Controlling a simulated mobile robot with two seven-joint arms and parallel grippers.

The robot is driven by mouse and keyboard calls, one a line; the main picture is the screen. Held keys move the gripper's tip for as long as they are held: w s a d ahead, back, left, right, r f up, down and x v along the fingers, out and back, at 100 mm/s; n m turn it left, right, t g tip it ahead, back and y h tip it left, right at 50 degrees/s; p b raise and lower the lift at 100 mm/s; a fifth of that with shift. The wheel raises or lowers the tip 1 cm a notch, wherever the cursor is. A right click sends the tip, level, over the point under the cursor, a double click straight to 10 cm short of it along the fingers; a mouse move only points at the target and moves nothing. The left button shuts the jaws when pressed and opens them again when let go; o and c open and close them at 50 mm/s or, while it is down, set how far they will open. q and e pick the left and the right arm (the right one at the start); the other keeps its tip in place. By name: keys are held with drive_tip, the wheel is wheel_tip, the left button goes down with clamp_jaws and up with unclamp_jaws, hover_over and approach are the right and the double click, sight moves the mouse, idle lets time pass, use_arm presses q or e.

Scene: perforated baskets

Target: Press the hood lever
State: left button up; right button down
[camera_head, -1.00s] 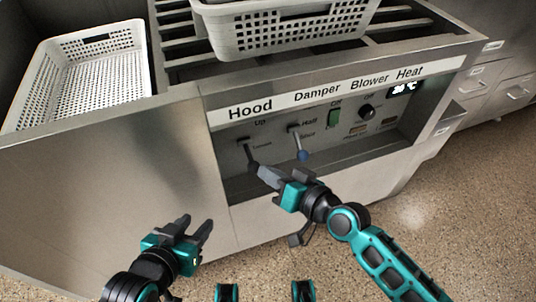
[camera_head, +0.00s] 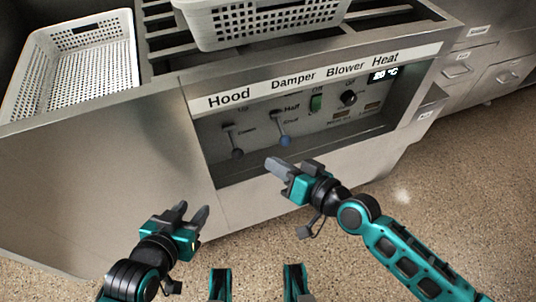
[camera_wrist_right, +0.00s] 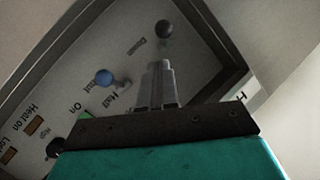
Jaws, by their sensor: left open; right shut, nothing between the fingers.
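The hood lever is under the "Hood" label, with a dark ball knob (camera_head: 237,154) hanging at its lower end. In the right wrist view the dark knob (camera_wrist_right: 165,29) is just beyond the fingertips. The damper lever with a blue knob (camera_head: 285,141) is to its right. My right gripper (camera_head: 270,163) is shut and empty, in front of the panel, below and right of the hood knob and apart from it. Its closed fingers show in the right wrist view (camera_wrist_right: 157,75). My left gripper (camera_head: 193,211) is open and empty, low in front of the cabinet.
The recessed panel also holds a green blower switch (camera_head: 316,103), a black heat dial (camera_head: 348,98) and a lit temperature display (camera_head: 383,74). White perforated baskets stand on top, one at left (camera_head: 130,75) and one at centre (camera_head: 262,29). Drawers (camera_head: 470,68) stand at right.

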use_arm(q)
drive_tip(key=shift+a, duration=0.25)
use_arm(e)
drive_tip(key=s+d, duration=0.4)
drive_tip(key=s, duration=0.1)
drive_tip(key=shift+d, duration=0.2)
drive_tip(key=shift+f, duration=0.1)
